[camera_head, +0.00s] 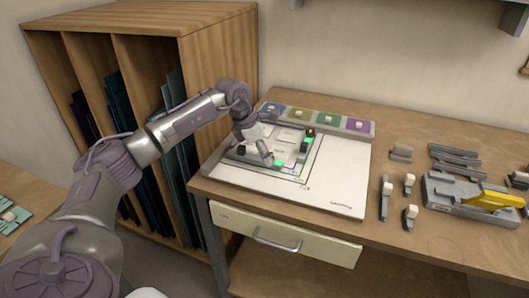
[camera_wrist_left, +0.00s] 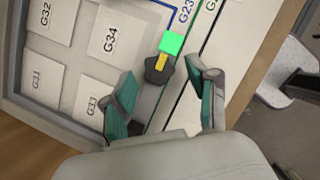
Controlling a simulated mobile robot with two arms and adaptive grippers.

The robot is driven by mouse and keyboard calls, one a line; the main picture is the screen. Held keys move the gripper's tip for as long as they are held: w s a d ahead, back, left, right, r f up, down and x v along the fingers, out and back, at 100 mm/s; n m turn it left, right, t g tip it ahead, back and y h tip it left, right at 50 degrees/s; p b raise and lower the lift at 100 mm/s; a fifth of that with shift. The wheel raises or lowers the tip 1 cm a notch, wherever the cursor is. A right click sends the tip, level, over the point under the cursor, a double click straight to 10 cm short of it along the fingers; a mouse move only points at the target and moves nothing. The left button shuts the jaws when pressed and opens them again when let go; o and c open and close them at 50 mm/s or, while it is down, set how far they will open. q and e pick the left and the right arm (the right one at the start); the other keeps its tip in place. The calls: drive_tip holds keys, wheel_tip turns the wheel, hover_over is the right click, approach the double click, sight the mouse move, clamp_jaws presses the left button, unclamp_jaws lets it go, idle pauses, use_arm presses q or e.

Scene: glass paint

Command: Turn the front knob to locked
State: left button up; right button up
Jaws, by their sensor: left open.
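The front knob (camera_wrist_left: 157,71) is dark with a yellow mark, on the edge of the frame. A bright green square (camera_wrist_left: 171,43) sits just beyond the mark, and also shows in the head view (camera_head: 278,162). My left gripper (camera_wrist_left: 161,84) is open, with one teal-padded finger on each side of the knob in the wrist view; I see no contact. In the head view my left gripper (camera_head: 267,153) hangs over the front part of the frame (camera_head: 301,168) and hides the front knob. My right gripper is out of view.
A second dark knob (camera_head: 306,144) with a green light stands at the frame's back right. The white board (camera_head: 333,186) lies under the frame. Coloured tiles (camera_head: 328,119) line the back. Grey tools (camera_head: 386,190) and a yellow-handled tool (camera_head: 492,200) lie on the right.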

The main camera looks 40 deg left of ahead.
use_arm(q)
drive_tip(key=v, duration=1.2)
drive_tip(key=shift+f, duration=0.1)
